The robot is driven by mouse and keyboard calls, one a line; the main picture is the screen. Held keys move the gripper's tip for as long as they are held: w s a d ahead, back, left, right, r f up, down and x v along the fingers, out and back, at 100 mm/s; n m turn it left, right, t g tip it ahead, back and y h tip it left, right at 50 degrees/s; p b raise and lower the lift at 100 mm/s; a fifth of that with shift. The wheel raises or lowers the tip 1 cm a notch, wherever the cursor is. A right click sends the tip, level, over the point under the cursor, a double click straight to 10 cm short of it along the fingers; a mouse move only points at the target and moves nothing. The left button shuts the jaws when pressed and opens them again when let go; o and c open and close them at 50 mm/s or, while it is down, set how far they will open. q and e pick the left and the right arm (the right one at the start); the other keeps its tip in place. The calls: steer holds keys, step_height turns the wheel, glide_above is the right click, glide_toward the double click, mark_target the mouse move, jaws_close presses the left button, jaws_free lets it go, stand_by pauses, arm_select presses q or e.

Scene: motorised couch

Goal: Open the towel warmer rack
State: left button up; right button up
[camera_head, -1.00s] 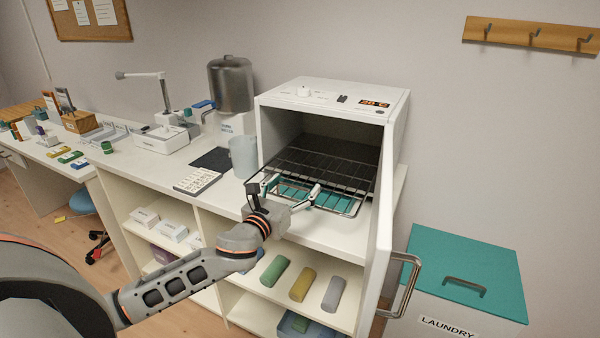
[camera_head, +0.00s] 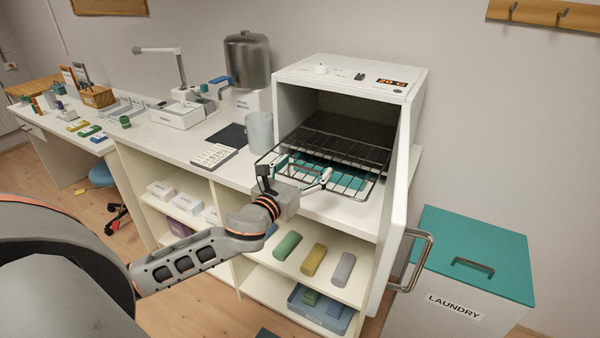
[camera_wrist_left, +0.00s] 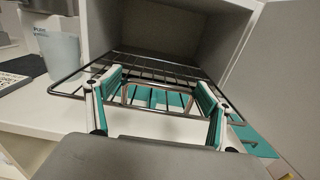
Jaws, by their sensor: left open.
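The towel warmer (camera_head: 350,72) is a white box on the counter, its door (camera_head: 397,215) swung open at the right. A dark wire rack (camera_head: 362,152) sticks partly out of its front; it also shows in the wrist view (camera_wrist_left: 175,70). My left gripper (camera_head: 298,172) is at the rack's front, its fingers spread apart. In the wrist view the teal-padded fingers (camera_wrist_left: 160,88) stand either side of a wire loop at the rack's front; I cannot tell if they touch it. Teal material (camera_head: 345,178) shows beneath the wires. My right gripper is not in view.
The door handle (camera_head: 412,262) juts out near a laundry bin (camera_head: 475,250). Rolled towels (camera_head: 314,259) lie on the shelf below. A bare counter strip fronts the warmer.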

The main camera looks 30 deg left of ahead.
arm_select(q)
steer(key=s, duration=1.2)
steer(key=shift+d, duration=0.3)
steer(key=s+d+f+n+g+h, duration=0.1)
steer(key=s+d+f+n+g, duration=0.15)
steer(key=f+n, duration=0.65)
steer(key=s+d+f+n+g+h, duration=0.15)
steer(key=s+d+f+n, duration=0.35)
steer(key=f, duration=0.7)
steer(key=s+d+f+n+g, duration=0.1)
steer(key=s+d+f+n, duration=0.3)
steer(key=n, duration=0.4)
steer(key=s+d+f+n+g+h, duration=0.1)
steer(key=s+d+f+n+g, duration=0.1)
steer(key=s+d+f+n, duration=0.2)
step_height(320, 180, down, 4)
steer(key=n, duration=0.5)
steer(key=shift+r, duration=0.25)
